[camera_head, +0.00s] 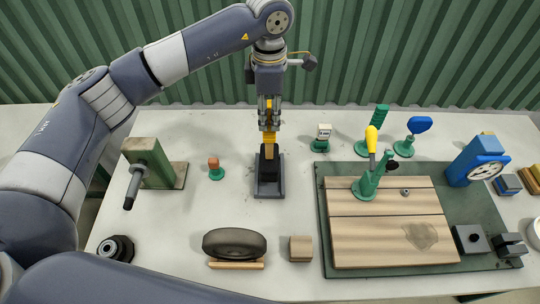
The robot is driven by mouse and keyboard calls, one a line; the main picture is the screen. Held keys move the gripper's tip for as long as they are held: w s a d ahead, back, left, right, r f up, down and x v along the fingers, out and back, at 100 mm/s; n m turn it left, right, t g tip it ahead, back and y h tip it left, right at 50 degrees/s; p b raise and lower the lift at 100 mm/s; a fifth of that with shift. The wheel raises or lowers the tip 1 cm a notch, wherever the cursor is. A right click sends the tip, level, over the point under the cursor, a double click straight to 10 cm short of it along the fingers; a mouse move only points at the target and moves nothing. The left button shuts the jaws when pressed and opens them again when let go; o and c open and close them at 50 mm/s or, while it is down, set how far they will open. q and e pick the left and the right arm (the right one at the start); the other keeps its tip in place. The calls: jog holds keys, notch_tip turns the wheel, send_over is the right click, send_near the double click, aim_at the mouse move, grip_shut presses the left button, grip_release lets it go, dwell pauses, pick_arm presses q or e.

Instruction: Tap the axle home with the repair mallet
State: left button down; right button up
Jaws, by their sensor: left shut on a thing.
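My left gripper (268,125) points straight down and is shut on the upright yellow handle (270,143) of a tool, apparently the repair mallet. The tool's lower end is in or behind a dark stand (269,188) on the table; I cannot tell whether its head is there. To the left, a dark axle (136,183) sticks out of a worn green block (147,152) on a base plate, pointing toward the front left. How deep the axle sits is hidden. My right gripper is not in view.
The pale table (232,140) is clear between the block and the stand, except for a small orange-topped green piece (215,168). A black roller (235,243) and wooden cube (301,248) lie in front. A wooden board (385,245) and blue gauge (477,160) are right.

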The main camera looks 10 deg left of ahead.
aim_at(270, 104)
pick_arm(q)
jog(key=shift+r+p, duration=0.75)
jog(key=shift+r, duration=1.2)
jog(key=shift+d+f, duration=0.1)
